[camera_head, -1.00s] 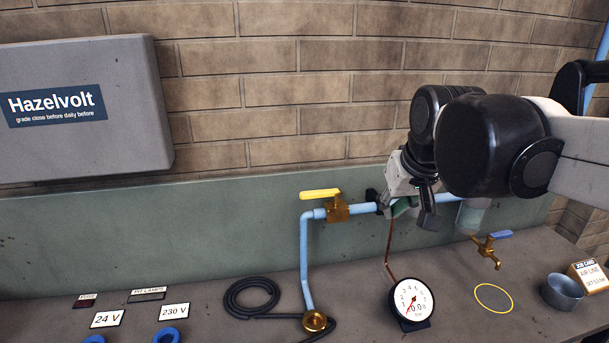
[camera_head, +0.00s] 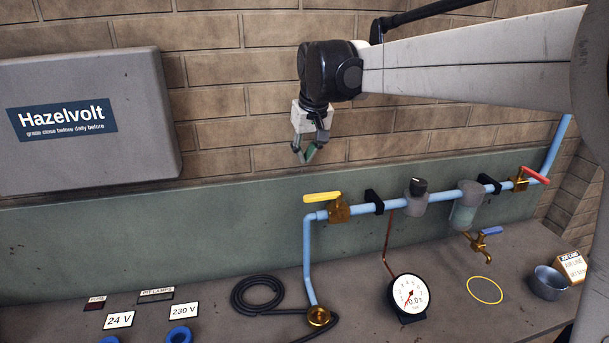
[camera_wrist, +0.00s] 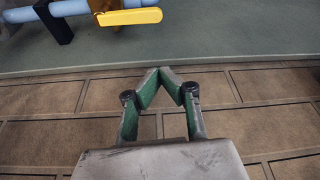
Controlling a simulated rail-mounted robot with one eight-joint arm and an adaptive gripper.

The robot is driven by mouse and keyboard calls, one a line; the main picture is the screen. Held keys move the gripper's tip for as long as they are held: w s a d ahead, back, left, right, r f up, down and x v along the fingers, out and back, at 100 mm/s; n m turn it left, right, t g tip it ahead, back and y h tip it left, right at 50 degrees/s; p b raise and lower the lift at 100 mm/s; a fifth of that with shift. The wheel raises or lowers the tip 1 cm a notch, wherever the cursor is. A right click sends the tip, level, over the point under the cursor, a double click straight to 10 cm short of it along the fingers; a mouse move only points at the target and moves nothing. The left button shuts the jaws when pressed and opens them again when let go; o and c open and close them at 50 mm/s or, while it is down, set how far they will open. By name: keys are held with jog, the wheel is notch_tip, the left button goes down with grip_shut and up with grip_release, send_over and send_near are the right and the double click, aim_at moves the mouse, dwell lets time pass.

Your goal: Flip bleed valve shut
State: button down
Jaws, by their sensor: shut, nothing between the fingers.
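No label names the bleed valve. A brass valve with a yellow lever (camera_head: 322,197) sits on the left of the blue pipe; its lever points left along the pipe. It also shows in the wrist view (camera_wrist: 130,17), upper left. A brass valve with a red lever (camera_head: 536,174) is at the pipe's right end, its lever pointing right and slightly down. A small brass tap with a blue lever (camera_head: 491,231) hangs below the filter bowl. My gripper (camera_head: 305,158) is shut and empty, above the yellow lever and apart from it. Its green-lined fingertips (camera_wrist: 160,72) meet in the wrist view.
The pipe carries a black-knobbed regulator (camera_head: 416,190), a filter bowl (camera_head: 465,212) and black brackets. Below stand a round gauge (camera_head: 410,298), a coiled black hose (camera_head: 256,293) and a metal cup (camera_head: 548,283). A grey Hazelvolt box (camera_head: 150,90) is at left. The wall around my gripper is clear.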

jog(key=shift+w+a, duration=0.15)
jog(key=shift+a, duration=0.1)
jog(key=shift+f, duration=0.15)
jog(key=p+x, duration=0.2)
jog(key=x, duration=0.7)
jog(key=s, duration=0.1)
jog(key=s+d, duration=0.1)
jog(key=s+p, duration=0.1)
jog(key=shift+s+d+f, duration=0.25)
jog(key=shift+s+f, duration=0.05)
jog(key=shift+f, duration=0.05)
jog(key=shift+w, duration=0.1)
jog(key=shift+a, duration=0.15)
